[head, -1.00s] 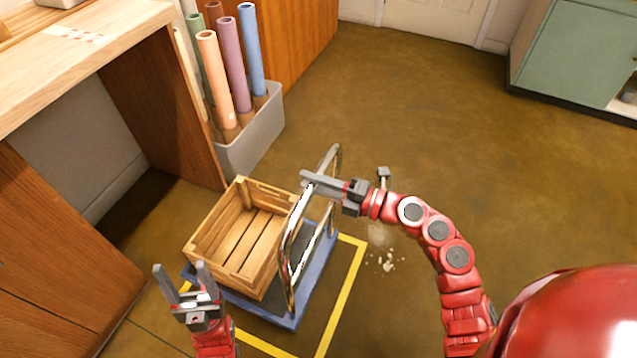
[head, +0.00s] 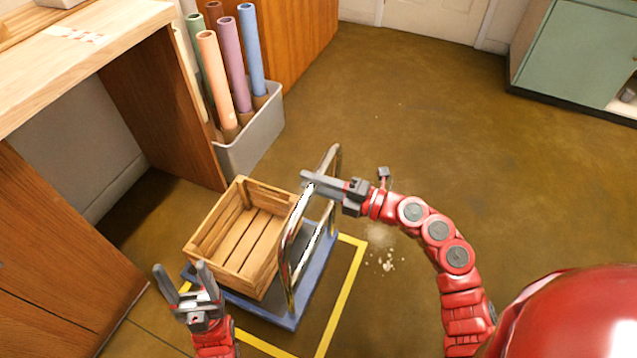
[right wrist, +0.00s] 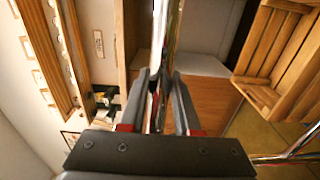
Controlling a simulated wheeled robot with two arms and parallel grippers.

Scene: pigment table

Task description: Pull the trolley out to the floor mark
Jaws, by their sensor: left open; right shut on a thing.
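The trolley (head: 262,309) is a low blue platform with a dark top and a chrome push handle (head: 288,248) on its right side. A wooden slatted crate (head: 228,268) stands on it. The trolley sits partly over the yellow floor mark (head: 345,300), a rectangle outline showing to its right and front. My right gripper (head: 312,180) is shut on the upper bar of the handle. In the right wrist view the chrome bar (right wrist: 166,50) runs between the fingers. My left gripper (head: 184,276) is open and empty, in front of the crate's left corner.
A grey bin (head: 252,140) with several coloured rolls stands behind the trolley, beside the wooden workbench (head: 75,60). White crumbs (head: 387,264) lie on the floor right of the mark. The floor to the right is open up to a green cabinet (head: 580,60).

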